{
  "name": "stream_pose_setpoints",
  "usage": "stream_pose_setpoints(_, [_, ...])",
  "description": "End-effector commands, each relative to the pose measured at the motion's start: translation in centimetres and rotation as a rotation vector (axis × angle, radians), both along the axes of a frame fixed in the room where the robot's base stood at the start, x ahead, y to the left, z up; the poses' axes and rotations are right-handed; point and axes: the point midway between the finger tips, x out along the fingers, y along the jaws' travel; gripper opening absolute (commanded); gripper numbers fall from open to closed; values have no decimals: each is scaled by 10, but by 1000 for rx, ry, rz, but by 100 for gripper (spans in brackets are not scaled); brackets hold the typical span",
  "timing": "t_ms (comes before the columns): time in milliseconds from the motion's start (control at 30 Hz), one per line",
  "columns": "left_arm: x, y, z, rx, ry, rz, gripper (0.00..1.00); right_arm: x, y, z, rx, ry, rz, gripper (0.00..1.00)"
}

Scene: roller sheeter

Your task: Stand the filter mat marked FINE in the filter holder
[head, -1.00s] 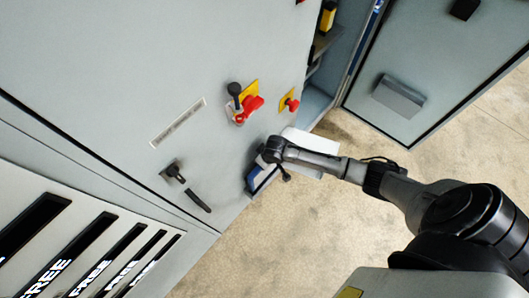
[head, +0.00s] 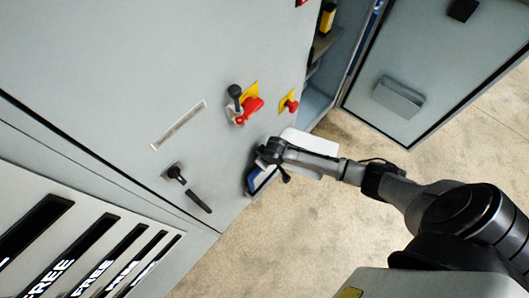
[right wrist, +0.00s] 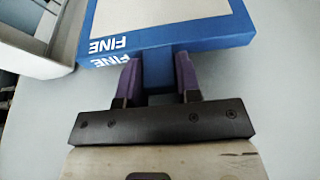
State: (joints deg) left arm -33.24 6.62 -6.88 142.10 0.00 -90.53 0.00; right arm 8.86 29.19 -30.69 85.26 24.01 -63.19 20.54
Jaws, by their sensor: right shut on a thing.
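The filter mat marked FINE (right wrist: 195,44) has a blue frame and an off-white face, and fills the top of the right wrist view. My right gripper (right wrist: 159,76) is shut on a blue tab at the mat's near edge, between purple fingers. In the head view the blue-edged mat (head: 262,180) shows beside the grey cabinet, partly hidden by my right gripper (head: 263,158). A white open-fronted box (right wrist: 52,60), which may be the filter holder, stands left of the mat in the right wrist view. My left gripper is out of view.
The grey cabinet front (head: 130,70) carries a red-and-yellow switch (head: 250,103), a smaller red button (head: 290,103) and a black handle (head: 198,201). An open door (head: 420,70) stands at upper right. Slots marked FREE (head: 85,262) are at lower left. The floor (head: 280,240) is clear.

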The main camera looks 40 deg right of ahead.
Motion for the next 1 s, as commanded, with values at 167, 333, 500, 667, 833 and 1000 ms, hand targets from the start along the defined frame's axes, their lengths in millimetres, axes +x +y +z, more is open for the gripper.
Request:
stream_pose_setpoints(167, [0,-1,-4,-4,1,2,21,0,0,-6,0,-1,0,0])
stream_pose_setpoints(333, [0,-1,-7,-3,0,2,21,1,0,-11,0,-2,0,0])
stream_pose_setpoints(500, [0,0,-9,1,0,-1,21,1,0,-16,0,-2,0,0])
stream_pose_setpoints(667, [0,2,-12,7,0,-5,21,0,0,-20,0,-1,0,0])
stream_pose_setpoints(833, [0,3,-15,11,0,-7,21,0,0,-25,0,-1,0,0])
stream_pose_setpoints(1000, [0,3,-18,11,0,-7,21,0,0,-30,0,-1,1,0])
